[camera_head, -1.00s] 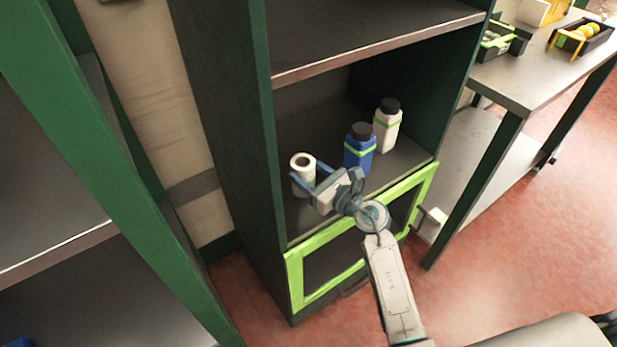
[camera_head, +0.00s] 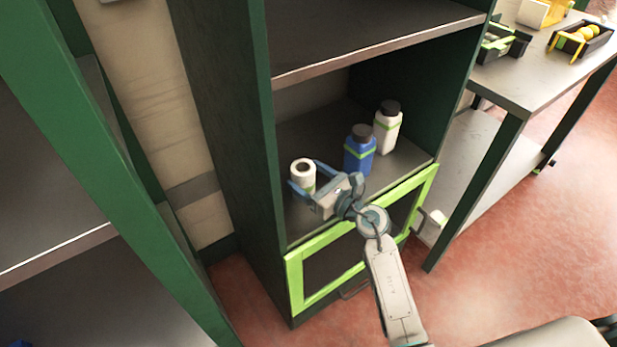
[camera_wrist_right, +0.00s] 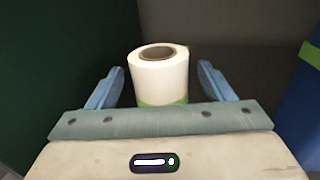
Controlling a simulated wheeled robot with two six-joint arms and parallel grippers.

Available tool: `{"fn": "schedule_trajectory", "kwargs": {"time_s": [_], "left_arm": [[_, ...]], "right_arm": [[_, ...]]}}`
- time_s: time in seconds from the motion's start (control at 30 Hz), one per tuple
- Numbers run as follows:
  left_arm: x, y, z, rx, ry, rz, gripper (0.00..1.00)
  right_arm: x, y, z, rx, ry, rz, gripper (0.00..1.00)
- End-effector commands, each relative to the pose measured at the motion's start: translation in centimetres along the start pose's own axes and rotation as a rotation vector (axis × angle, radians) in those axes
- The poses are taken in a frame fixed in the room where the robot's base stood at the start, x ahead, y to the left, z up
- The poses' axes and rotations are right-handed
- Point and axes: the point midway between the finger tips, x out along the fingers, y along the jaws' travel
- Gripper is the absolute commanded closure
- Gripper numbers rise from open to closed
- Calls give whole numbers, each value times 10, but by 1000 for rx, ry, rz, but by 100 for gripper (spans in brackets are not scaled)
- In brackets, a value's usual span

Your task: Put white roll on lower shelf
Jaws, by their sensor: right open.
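The white roll (camera_head: 302,172) stands upright on a shelf of the dark green cabinet, near its left wall. In the right wrist view the white roll (camera_wrist_right: 158,76) shows a dark hollow core and a green band low down, and it stands between the open fingers. My right gripper (camera_head: 308,175) is open, with one finger on each side of the roll and a gap to it on both sides in the wrist view. The shelf (camera_head: 405,160) is the one above the green-framed front (camera_head: 330,238). My left gripper is not in view.
A blue bottle (camera_head: 360,152) and a white bottle (camera_head: 387,127), both with black caps, stand to the right on the same shelf. An upper shelf (camera_head: 370,42) is above. A table (camera_head: 540,70) with trays stands at the right.

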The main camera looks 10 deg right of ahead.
Motion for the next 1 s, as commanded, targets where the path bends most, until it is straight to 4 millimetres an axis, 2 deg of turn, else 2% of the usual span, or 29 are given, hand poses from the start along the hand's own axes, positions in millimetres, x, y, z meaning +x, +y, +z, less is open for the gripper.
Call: {"fn": "schedule_trajectory", "kwargs": {"time_s": [0.3,0.5,0.67,0.87,1.0], "left_arm": [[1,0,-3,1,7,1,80],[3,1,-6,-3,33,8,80],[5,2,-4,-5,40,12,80],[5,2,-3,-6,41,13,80],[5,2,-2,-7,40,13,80]], "right_arm": [[-68,0,-3,-4,6,2,25],[-103,0,-3,-2,5,2,25],[-116,0,-2,-1,3,3,25],[-119,0,1,13,-6,-3,25],[-128,-2,17,184,-100,-55,25]]}}
